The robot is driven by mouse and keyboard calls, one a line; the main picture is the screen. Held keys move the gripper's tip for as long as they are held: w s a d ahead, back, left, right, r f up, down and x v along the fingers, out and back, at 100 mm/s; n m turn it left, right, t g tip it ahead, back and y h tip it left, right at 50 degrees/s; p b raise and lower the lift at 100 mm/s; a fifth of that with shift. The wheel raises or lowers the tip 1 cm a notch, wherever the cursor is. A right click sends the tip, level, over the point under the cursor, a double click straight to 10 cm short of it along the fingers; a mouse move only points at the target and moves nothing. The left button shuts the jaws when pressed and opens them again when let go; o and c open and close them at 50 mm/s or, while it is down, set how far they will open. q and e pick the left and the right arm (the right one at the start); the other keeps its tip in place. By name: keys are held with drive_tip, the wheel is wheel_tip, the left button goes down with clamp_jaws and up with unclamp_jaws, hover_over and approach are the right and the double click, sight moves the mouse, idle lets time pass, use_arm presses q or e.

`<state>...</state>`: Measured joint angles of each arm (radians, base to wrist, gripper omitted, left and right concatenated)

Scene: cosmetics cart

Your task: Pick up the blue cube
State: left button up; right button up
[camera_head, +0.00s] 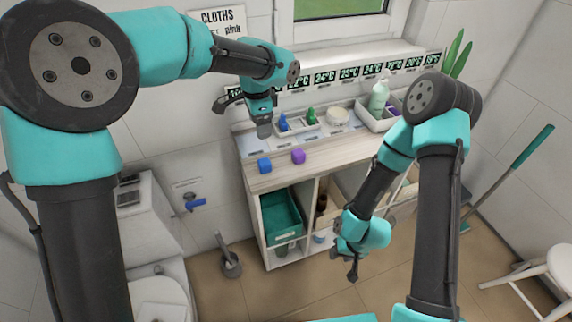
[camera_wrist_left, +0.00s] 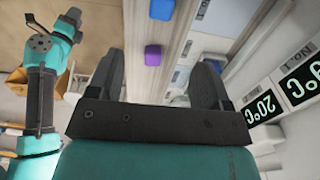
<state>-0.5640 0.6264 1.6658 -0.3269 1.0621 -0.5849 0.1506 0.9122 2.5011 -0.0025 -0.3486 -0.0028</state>
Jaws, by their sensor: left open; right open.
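The blue cube (camera_head: 264,165) sits on the pale wooden top of the cart, near its front left, in the head view. A purple cube (camera_head: 298,156) sits just right of it. My left gripper (camera_head: 264,131) is open and empty, pointing down above and behind the blue cube, apart from it. My right gripper (camera_head: 352,268) is open and empty, hanging low before the cart's front, far from the cubes.
Behind the cubes stand a shallow tray (camera_head: 310,125) with small bottles and a white caddy (camera_head: 378,118) with a pump bottle. A teal bin (camera_head: 282,216) fills a shelf below. The front strip of the cart top (camera_head: 335,156) right of the cubes is clear.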

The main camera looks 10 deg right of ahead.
sight(264, 161)
use_arm(q)
drive_tip(key=shift+d+r, duration=0.25)
drive_tip(key=shift+r, duration=0.2)
drive_tip(key=shift+f, duration=0.1)
wheel_tip(264, 161, down, 12)
drive_tip(key=shift+f, duration=0.1)
idle(0.3)
drive_tip(key=shift+w+a+f, duration=0.15)
drive_tip(key=shift+f, duration=2.4)
drive_tip(key=shift+c, duration=0.3)
